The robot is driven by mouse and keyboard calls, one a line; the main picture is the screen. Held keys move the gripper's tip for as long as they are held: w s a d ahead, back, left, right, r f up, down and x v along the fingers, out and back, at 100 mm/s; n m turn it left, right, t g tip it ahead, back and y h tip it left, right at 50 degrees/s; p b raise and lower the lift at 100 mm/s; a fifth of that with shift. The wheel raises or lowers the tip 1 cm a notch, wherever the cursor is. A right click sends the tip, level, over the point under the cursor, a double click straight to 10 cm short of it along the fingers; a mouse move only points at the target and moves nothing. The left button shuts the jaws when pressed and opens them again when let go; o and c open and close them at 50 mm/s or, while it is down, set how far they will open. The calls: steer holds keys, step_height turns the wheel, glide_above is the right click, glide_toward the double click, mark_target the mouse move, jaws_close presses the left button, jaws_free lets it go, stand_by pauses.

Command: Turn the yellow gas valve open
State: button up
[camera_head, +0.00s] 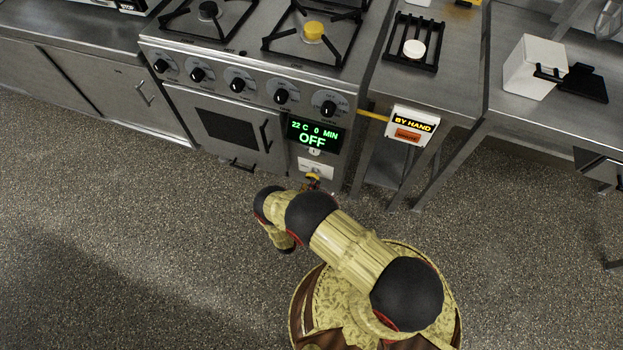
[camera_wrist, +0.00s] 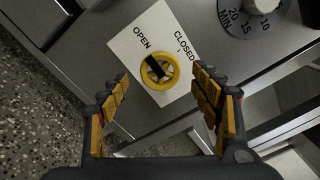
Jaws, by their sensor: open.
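The yellow gas valve (camera_wrist: 158,86) is a round ring wheel with a black bar across it. It sits on a white plate (camera_wrist: 124,48) marked OPEN and CLOSED. I cannot tell the depth between fingertips and valve. In the head view the white plate (camera_head: 317,170) is low on the stove front, under the green OFF display; my arm hides part of the area around the valve.
The stove (camera_head: 215,75) has several black knobs, an oven door (camera_head: 230,128) and burners on top. A BY HAND sign (camera_head: 412,126) juts out to the right. A timer dial (camera_wrist: 248,15) is near the plate in the wrist view. The floor to the left is clear.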

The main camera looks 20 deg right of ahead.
steer(key=v, duration=0.6)
steer(key=shift+s+a, duration=0.2)
steer(key=shift+s, duration=0.05)
stand_by(0.3)
